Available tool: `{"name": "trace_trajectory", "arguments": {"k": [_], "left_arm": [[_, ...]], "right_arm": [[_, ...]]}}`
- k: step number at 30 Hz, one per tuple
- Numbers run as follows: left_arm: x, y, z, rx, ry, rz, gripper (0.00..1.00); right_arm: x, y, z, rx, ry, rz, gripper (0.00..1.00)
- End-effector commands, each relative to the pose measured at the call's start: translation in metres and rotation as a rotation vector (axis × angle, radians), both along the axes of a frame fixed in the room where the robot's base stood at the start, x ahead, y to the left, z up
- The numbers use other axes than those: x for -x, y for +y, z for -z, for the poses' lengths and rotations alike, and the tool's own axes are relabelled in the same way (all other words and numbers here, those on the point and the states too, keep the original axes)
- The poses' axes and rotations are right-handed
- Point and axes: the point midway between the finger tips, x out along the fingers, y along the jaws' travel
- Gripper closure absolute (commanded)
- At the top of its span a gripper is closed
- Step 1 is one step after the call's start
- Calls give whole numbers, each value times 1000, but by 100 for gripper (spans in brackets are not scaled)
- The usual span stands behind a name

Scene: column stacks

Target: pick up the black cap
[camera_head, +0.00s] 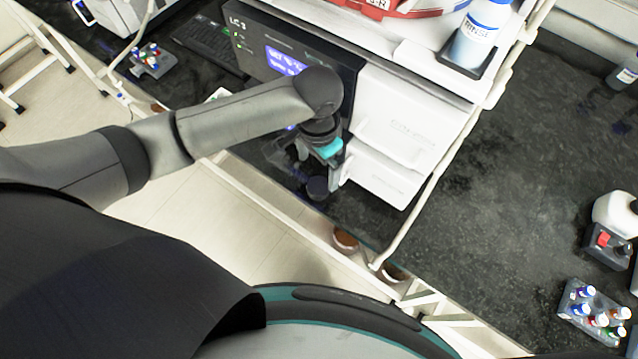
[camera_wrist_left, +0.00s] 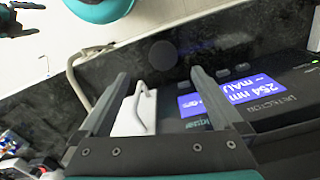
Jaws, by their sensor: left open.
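The black cap (camera_head: 317,188) is a small dark disc on the dark bench near its front edge, below the instrument's front. In the left wrist view the cap (camera_wrist_left: 163,55) shows as a dark round shape, low in contrast, just past and between the fingertips. My left gripper (camera_head: 325,169) is above the bench beside the instrument. In the left wrist view its two fingers (camera_wrist_left: 158,74) are apart with nothing between them. A dark pronged part at that view's upper left corner may be my right gripper; its state is unclear.
A detector with a lit screen (camera_head: 285,62) and white drawer fronts (camera_head: 405,120) stand close to the gripper. A white tube (camera_head: 432,185) runs down past the bench edge. A blue-capped bottle (camera_head: 478,40) stands on top.

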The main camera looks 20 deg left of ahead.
Motion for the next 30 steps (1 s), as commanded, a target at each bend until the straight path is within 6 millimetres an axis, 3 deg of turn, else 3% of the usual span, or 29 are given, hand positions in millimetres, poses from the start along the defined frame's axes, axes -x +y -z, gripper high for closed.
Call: {"name": "trace_trajectory", "arguments": {"k": [1,4,11,21,30], "left_arm": [[0,0,14,-1,2,-2,0],[0,0,31,-1,-1,-1,0],[-1,0,49,1,-1,-1,0],[-1,3,94,0,-1,0,0],[-2,3,99,-1,-3,1,0]], "right_arm": [[-1,0,6,0,-1,0,0],[-4,0,10,0,-6,0,0],[-22,2,13,-4,-37,-1,0],[-21,2,29,-4,-36,-2,0],[-16,2,29,-4,-28,-2,0]]}}
